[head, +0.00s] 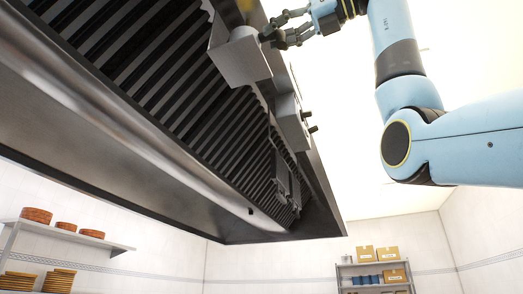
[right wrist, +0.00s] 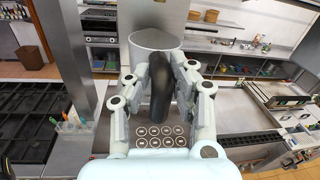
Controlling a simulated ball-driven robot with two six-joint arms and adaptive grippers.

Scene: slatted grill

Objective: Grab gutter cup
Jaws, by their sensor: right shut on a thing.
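The gutter cup (head: 240,62) is a grey metal cup at the edge of the slatted hood, top middle of the head view. In the right wrist view its metal body (right wrist: 157,40) shows beyond a thick black handle (right wrist: 160,85). My right gripper (head: 276,32) reaches it from the right. Its fingers are shut on the black handle, one on each side in the wrist view (right wrist: 161,95). Whether the cup still touches the hood cannot be told. My left gripper is not in view.
The slatted hood (head: 150,70) fills the upper left. A metal box with black knobs (head: 290,122) sits farther along its edge. Shelves with orange dishes (head: 70,242) and cardboard boxes (head: 375,254) stand at the walls. The wrist view shows counters (right wrist: 255,95) below.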

